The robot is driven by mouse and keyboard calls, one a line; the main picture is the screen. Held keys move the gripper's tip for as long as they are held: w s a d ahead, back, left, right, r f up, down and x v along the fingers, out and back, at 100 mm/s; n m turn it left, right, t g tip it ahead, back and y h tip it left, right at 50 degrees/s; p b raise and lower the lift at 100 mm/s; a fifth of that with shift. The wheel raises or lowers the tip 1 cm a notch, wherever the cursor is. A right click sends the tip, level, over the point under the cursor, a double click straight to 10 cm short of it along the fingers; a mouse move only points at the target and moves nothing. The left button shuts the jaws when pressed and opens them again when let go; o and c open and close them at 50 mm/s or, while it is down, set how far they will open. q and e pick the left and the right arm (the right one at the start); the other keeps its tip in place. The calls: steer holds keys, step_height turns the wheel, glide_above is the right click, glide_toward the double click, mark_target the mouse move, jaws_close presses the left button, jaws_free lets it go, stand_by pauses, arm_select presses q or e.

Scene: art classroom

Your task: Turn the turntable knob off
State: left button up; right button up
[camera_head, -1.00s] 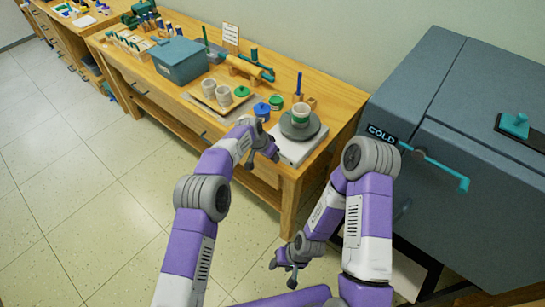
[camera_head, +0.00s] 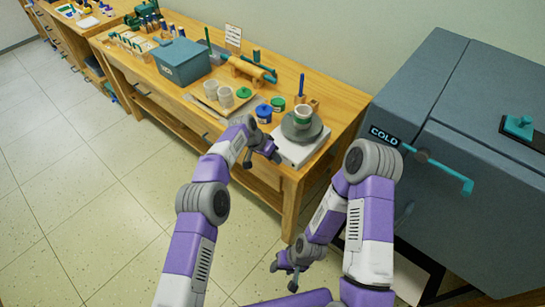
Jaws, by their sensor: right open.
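The turntable is a white box base (camera_head: 306,153) with a round grey disc (camera_head: 314,133) on top, at the right front part of the wooden bench. A pale cup with a green band (camera_head: 303,118) stands on the disc. I cannot make out the knob; my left gripper is close to the left front of the base and may cover it. My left gripper (camera_head: 264,156) is at the bench's front edge, beside the base; whether its fingers touch anything is too small to tell. My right gripper (camera_head: 283,268) is open and empty, low over the floor in front of the bench.
On the bench left of the turntable are a blue jar (camera_head: 264,113), a green-lidded pot (camera_head: 278,103), pale cups on a board (camera_head: 225,97) and a blue-grey bin (camera_head: 181,62). A large grey cabinet marked COLD (camera_head: 420,90) stands right. The floor at left is clear.

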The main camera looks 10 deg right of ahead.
arm_select(q)
steer(key=p+v, duration=0.1)
steer(key=v, duration=0.6)
steer(key=shift+a+r, duration=0.15)
steer(key=shift+r, duration=0.1)
